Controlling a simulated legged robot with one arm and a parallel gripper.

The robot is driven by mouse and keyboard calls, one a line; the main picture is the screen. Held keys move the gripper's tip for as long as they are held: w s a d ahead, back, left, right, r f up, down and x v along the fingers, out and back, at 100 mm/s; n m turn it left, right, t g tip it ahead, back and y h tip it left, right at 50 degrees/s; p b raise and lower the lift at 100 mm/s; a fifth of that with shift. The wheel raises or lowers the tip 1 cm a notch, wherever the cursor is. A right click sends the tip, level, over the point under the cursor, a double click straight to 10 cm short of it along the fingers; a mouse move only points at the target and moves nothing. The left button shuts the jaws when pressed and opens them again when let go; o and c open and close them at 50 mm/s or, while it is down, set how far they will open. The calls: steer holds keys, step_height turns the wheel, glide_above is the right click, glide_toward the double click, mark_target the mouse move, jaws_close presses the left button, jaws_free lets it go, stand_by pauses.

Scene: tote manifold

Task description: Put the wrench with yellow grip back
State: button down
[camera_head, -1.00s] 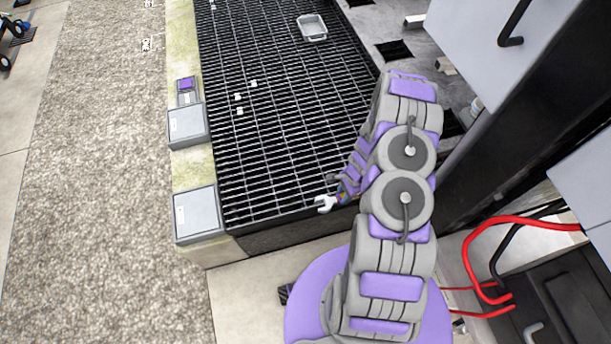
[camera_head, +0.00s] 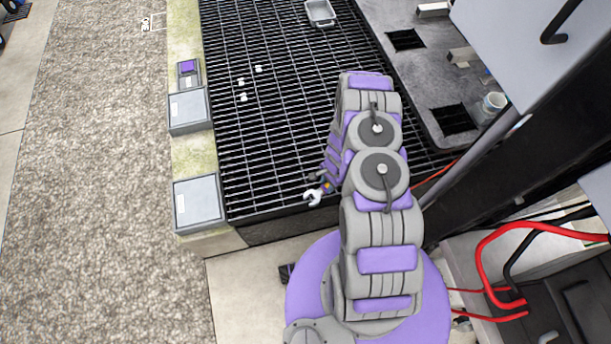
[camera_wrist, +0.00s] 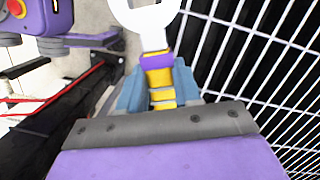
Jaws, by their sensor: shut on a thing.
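The wrench (camera_head: 314,196) has a pale metal open jaw that sticks out to the left of my arm in the head view. In the wrist view the yellow grip of the wrench (camera_wrist: 160,78) with a purple band shows between the blue fingertips of my gripper (camera_wrist: 158,92). My gripper is shut on this grip, and the wrench head points away, cut off at the top of the wrist view. In the head view my gripper (camera_head: 328,184) is partly hidden by my arm, above the near edge of the grating.
A black grating (camera_head: 265,140) fills the middle. A small grey tray (camera_head: 321,13) lies at its far end. Red cables (camera_head: 490,258) hang at lower right. Grey boxes (camera_head: 198,203) line the left edge.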

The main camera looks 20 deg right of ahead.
steer(key=b, duration=0.3)
glide_above(307, 180)
steer(key=d, duration=0.1)
steer(key=shift+s+f, duration=0.3)
steer(key=shift+f, duration=0.25)
steer(key=shift+w+a+b, duration=0.4)
steer(key=shift+a, duration=0.2)
steer(key=shift+w+a+f, duration=0.1)
steer(key=shift+a+f, duration=0.05)
steer(key=shift+f, duration=0.15)
steer(key=f+b, duration=0.1)
steer(key=f, duration=0.1)
steer(key=shift+d+f+b, duration=0.35)
steer(key=shift+d+f, duration=0.15)
steer(key=shift+f, duration=0.05)
steer(key=shift+r, duration=0.1)
steer(key=c, duration=0.8)
jaws_free()
steer(key=shift+a, duration=0.3)
steer(key=shift+d, duration=0.2)
